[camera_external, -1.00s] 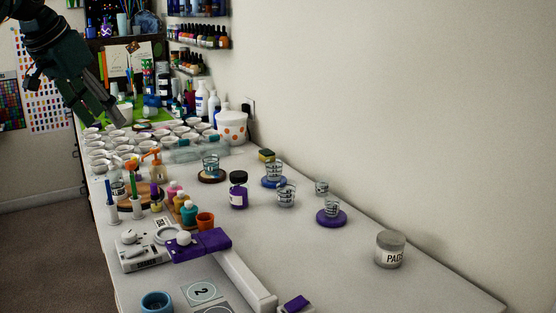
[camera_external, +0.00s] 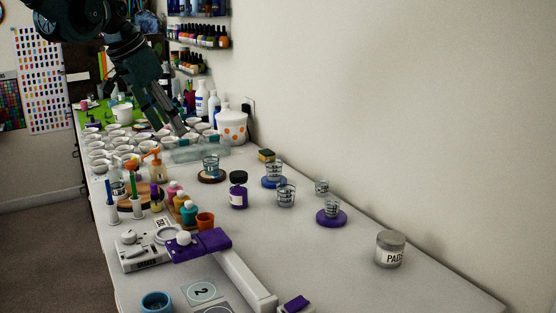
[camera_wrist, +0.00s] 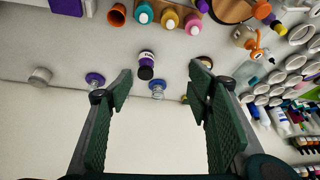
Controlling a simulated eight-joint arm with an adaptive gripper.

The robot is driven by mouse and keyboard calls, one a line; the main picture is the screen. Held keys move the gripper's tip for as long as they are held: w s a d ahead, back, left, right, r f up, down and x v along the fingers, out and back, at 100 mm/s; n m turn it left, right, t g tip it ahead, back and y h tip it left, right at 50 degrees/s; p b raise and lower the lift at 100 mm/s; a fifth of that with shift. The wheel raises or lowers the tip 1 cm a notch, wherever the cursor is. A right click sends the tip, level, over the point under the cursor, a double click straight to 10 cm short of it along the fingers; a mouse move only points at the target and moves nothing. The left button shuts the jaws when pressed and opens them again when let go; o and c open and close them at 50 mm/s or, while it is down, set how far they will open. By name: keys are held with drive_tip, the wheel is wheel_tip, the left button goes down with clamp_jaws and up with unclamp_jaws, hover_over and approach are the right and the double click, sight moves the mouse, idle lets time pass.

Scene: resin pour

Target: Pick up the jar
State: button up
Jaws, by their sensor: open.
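A small purple jar with a dark lid and white label (camera_external: 238,189) stands upright mid-table. It also shows in the wrist view (camera_wrist: 146,66), in line with the space between my fingers but well beyond them. A second jar, clear with a grey lid and a label that seems to read PADS (camera_external: 390,250), stands alone at the right; it appears at the left of the wrist view (camera_wrist: 40,76). My gripper (camera_external: 177,126) is open and empty, raised above the far part of the table, touching neither jar. In the wrist view its fingers (camera_wrist: 160,80) are wide apart.
Measuring cups stand near the purple jar, some on round discs (camera_external: 331,218). Paint bottles (camera_external: 188,212) and an orange cup (camera_external: 205,222) stand to its left. Many white bowls (camera_external: 98,155) and a white tub (camera_external: 232,127) crowd the far end. The table around the PADS jar is clear.

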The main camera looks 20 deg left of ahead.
sight(239, 173)
drive_tip(key=w+d+f+m, duration=0.1)
drive_tip(key=w+d+f, duration=0.3)
drive_tip(key=f, duration=0.1)
drive_tip(key=w+d+f+m+g+h, duration=0.1)
drive_tip(key=w+d+f+m, duration=0.1)
drive_tip(key=w+d+f, duration=0.2)
drive_tip(key=w+d+f+m, duration=0.1)
drive_tip(key=w+d+f, duration=0.3)
drive_tip(key=f, duration=0.3)
drive_tip(key=shift+w+f+g, duration=0.1)
drive_tip(key=shift+w+g, duration=0.3)
drive_tip(key=shift+d+f+m, duration=0.1)
drive_tip(key=shift+f+m, duration=0.1)
drive_tip(key=shift+m, duration=0.1)
drive_tip(key=shift+w+f, duration=0.1)
drive_tip(key=shift+f, duration=0.05)
drive_tip(key=shift+x, duration=1.15)
drive_tip(key=shift+f, duration=0.1)
drive_tip(key=shift+x, duration=2.5)
drive_tip(key=shift+d, duration=0.15)
